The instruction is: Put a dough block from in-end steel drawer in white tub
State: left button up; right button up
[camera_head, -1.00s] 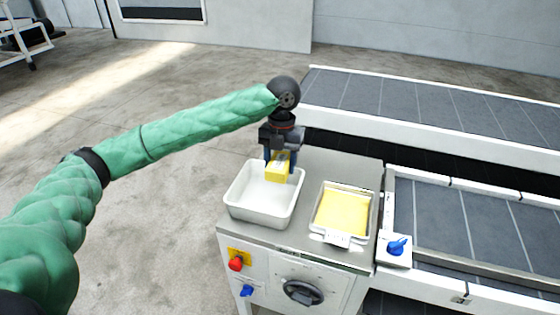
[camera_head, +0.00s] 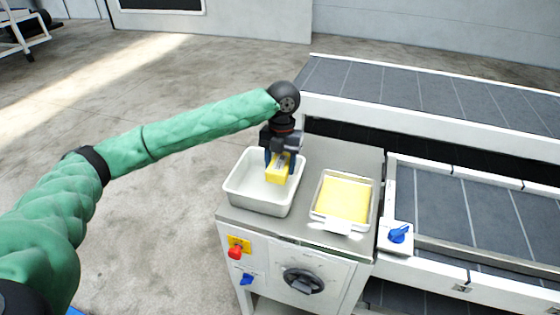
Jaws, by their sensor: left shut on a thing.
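My left gripper (camera_head: 278,158) points down over the right part of the white tub (camera_head: 236,188). It is shut on a yellow dough block (camera_head: 277,172). The block is over the tub's opening, near its right wall; I cannot tell whether it touches the tub floor. The rest of the tub looks empty. Beside the tub, on the right, is a shallow steel drawer (camera_head: 325,223) holding a flat yellow layer of dough (camera_head: 344,198). My right gripper is not in view.
The tub and drawer stand on a steel cabinet top (camera_head: 351,156). Its front has a red button (camera_head: 235,253), a blue switch (camera_head: 247,280) and a black dial (camera_head: 303,281). Grey conveyor belts (camera_head: 430,95) lie behind and to the right. A blue knob (camera_head: 399,234) sits by the drawer.

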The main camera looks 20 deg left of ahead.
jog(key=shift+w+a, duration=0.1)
pick_arm(q)
jog(key=o, duration=1.2)
jog(key=shift+r, duration=0.3)
jog(key=r+b, duration=0.1)
jog(key=r, duration=0.2)
jog(key=r+b, duration=0.1)
jog(key=r, duration=0.1)
jog(key=shift+w+r+b, duration=0.3)
jog(key=shift+w+b, duration=0.05)
jog(key=shift+w, duration=0.05)
jog(key=shift+r, duration=0.75)
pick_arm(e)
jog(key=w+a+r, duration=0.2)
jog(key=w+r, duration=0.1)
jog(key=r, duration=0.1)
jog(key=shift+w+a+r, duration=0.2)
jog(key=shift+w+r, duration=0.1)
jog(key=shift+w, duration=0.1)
pick_arm(q)
jog(key=shift+f, duration=0.1)
